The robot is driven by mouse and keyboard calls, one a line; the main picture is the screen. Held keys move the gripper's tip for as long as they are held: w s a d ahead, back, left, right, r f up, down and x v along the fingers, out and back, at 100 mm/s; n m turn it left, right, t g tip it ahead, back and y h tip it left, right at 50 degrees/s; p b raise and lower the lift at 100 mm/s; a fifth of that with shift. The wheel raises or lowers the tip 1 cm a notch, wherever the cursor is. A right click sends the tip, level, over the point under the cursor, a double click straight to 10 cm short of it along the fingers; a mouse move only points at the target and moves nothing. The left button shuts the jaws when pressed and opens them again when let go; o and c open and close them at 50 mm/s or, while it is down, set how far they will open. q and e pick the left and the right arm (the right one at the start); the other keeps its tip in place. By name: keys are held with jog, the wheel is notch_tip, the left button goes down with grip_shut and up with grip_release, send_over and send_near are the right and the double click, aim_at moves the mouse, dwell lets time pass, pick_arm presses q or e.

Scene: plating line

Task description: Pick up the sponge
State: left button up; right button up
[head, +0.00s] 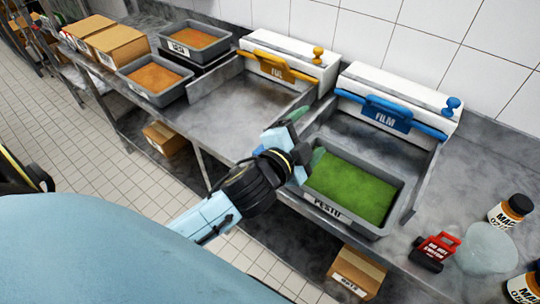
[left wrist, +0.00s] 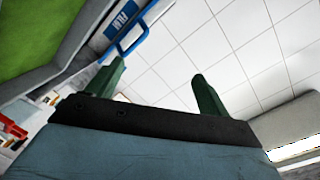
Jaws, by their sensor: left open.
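I cannot make out a sponge in either view. My left gripper (head: 308,135) is open, with nothing seen between its green fingers. It is above the left edge of the grey PESTO tray (head: 318,205), which holds a green filling (head: 352,187). In the left wrist view the two fingers (left wrist: 157,85) stand apart against the white tiled wall, with green at the upper left. My right gripper is not in view.
A blue-handled FILM unit (head: 388,113) and an orange-handled FOIL unit (head: 278,67) stand along the wall. Two trays with orange filling (head: 155,77) are at the left. Jars (head: 511,212), a red-and-black item (head: 435,250) and a translucent rounded object (head: 487,248) crowd the right. The counter before the FOIL unit is clear.

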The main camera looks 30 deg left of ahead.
pick_arm(q)
jog(key=w+d+r+m+t+h, duration=0.25)
jog(key=d+r+m+h, duration=0.25)
jog(key=r+m, duration=0.3)
jog(key=s+d+r+m+g+h, duration=0.15)
jog(key=d+m+g+h, duration=0.45)
jog(key=m, duration=0.6)
jog(key=s+d+m+g+h, duration=0.2)
jog(key=d+m+g+h, duration=0.4)
jog(key=m, duration=0.6)
jog(key=w+a+f+m+g+y, duration=0.1)
jog(key=a+f+m+g+y, duration=0.6)
jog(key=a+f+m+y, duration=0.35)
jog(key=w+a+y, duration=0.3)
jog(key=a+y, duration=0.5)
jog(key=a, duration=1)
jog(key=shift+m, duration=0.35)
notch_tip(320, 180, down, 8)
jog(key=shift+s+a+r+p, duration=0.1)
jog(key=shift+s+r+p, duration=0.1)
jog(key=shift+p, duration=0.15)
jog(key=shift+w+f+p, duration=0.15)
jog(key=shift+f+p, duration=0.1)
jog(key=shift+f, duration=1.35)
jog(key=shift+w+f+p, duration=0.1)
jog(key=shift+f+p, duration=0.15)
jog(key=shift+f, duration=1.3)
